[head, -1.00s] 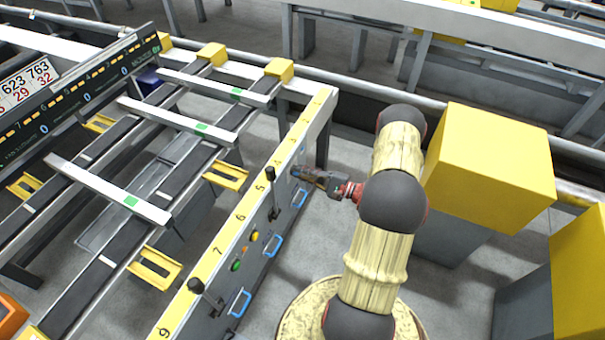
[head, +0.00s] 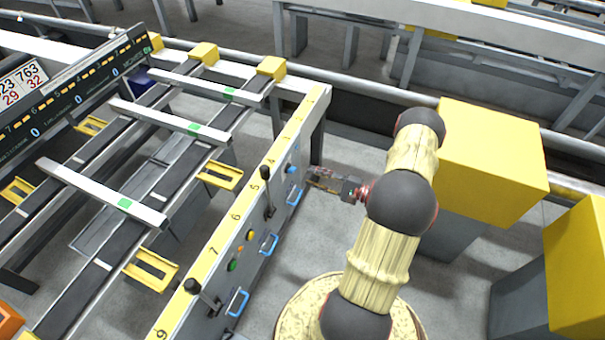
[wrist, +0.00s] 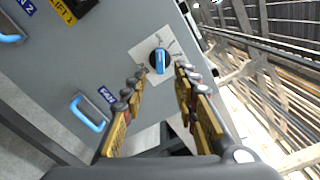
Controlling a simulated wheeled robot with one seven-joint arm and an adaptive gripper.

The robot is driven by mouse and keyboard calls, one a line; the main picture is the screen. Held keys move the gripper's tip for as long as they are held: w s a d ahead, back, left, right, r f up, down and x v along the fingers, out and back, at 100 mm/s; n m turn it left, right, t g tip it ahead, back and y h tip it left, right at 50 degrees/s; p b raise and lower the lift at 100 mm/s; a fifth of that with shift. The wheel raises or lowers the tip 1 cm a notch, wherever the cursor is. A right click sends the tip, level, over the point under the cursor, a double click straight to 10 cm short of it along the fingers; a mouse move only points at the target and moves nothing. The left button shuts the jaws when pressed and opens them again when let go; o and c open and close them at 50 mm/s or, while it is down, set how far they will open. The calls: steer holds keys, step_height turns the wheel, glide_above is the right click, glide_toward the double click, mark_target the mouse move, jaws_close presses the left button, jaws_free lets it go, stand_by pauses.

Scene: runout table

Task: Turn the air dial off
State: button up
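The air dial (wrist: 160,61) is a blue knob on a black round base, on a pale square plate on the grey panel. In the wrist view its blue bar stands nearly upright in the picture; the small marks around it are too small to read. In the head view the dial (head: 292,169) shows as a blue spot at the panel's far end. My gripper (wrist: 161,72) is open, its two fingers apart either side of the dial in the wrist view. In the head view my gripper (head: 309,178) is just right of the panel, with a small gap to the dial.
Blue handles (wrist: 91,113) stick out of the panel near the dial. A black lever (head: 267,190) and green and yellow buttons (head: 250,234) are nearer along the panel. A yellow-topped box (head: 492,155) stands right of my arm. Grey floor is open between.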

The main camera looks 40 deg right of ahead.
steer(key=shift+v, duration=2.5)
